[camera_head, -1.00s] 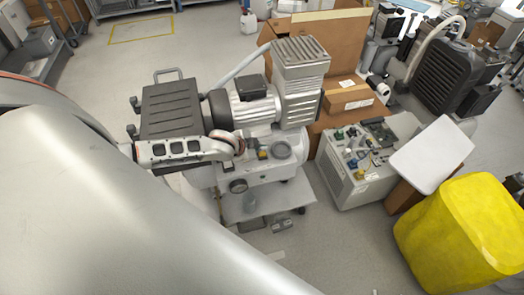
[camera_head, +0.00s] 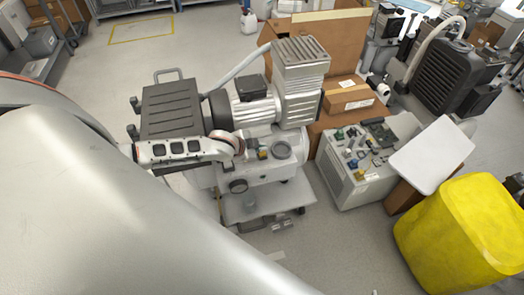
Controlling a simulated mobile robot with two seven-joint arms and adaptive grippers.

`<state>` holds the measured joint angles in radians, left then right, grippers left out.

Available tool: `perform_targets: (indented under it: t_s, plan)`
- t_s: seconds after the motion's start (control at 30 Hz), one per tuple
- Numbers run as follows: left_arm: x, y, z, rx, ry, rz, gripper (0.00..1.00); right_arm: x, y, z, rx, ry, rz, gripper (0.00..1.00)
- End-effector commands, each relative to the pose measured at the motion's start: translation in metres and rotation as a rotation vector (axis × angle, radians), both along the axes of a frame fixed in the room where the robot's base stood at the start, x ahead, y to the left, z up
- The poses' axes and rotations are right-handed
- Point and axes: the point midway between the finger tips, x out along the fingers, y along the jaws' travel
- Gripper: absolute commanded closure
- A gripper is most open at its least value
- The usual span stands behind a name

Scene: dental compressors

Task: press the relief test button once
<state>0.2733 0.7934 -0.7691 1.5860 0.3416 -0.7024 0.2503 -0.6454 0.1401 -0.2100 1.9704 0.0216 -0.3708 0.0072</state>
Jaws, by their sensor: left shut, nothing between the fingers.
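The dental compressor (camera_head: 270,172) stands in the middle, with its motor and finned head above a white tank. Small fittings, including a yellow one (camera_head: 262,153), and round gauges sit on the tank's front. My left gripper (camera_head: 238,145) is shut and empty, its tips at the upper front of the tank beside these fittings. I cannot tell whether the tips touch anything. The relief test button cannot be made out; it may be hidden behind the fingers. My right gripper is not in view.
A yellow bin (camera_head: 460,235) is at the lower right, by a white panel (camera_head: 432,155). Cardboard boxes (camera_head: 348,98) stand behind. The floor in front of the compressor is mostly clear.

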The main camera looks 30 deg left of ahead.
Motion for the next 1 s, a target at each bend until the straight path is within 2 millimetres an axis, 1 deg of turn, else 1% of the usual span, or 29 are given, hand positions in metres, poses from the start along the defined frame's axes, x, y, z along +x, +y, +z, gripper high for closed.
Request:
perform_targets:
  t_s: [0.23,1.0]
  plan:
    - [0.0,0.0,-0.007,-0.001,0.001,0.0,1.0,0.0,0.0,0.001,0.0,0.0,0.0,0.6]
    - [0.0,0.0,-0.012,-0.001,0.0,0.001,1.0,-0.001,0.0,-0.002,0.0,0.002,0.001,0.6]
